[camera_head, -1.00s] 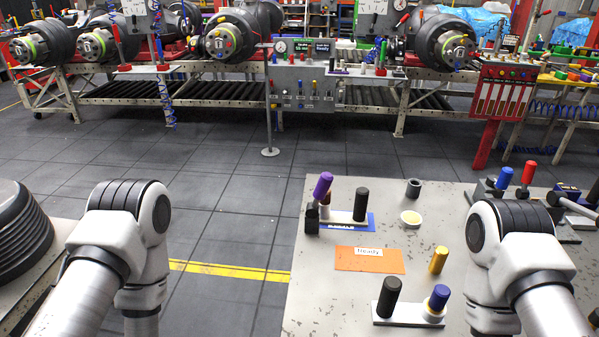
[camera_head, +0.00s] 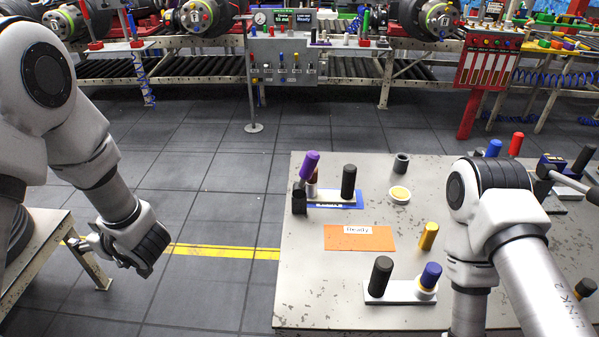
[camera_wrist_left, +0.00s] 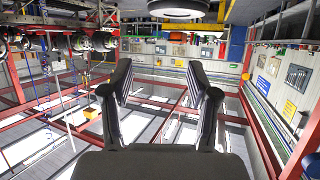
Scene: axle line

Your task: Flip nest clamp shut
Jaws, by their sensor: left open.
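On the work table at the right of the head view, a purple-handled lever (camera_head: 309,165) stands tilted on a small dark block (camera_head: 299,201) at the left end of a blue plate (camera_head: 345,203). It looks like the clamp, with its handle up; a black upright peg (camera_head: 348,182) stands beside it. My left gripper, seen in the left wrist view (camera_wrist_left: 160,75), is open and empty, its two dark fingers apart. In the head view my left arm hangs over the floor, left of the table and well apart from the lever. My right gripper is not shown.
A white plate (camera_head: 398,294) holds a black peg and a blue-purple peg at the table's front. An orange card (camera_head: 359,238), a yellow peg (camera_head: 428,236), a cream cup (camera_head: 399,195) and a dark cup (camera_head: 401,163) are nearby. Bare floor lies left of the table.

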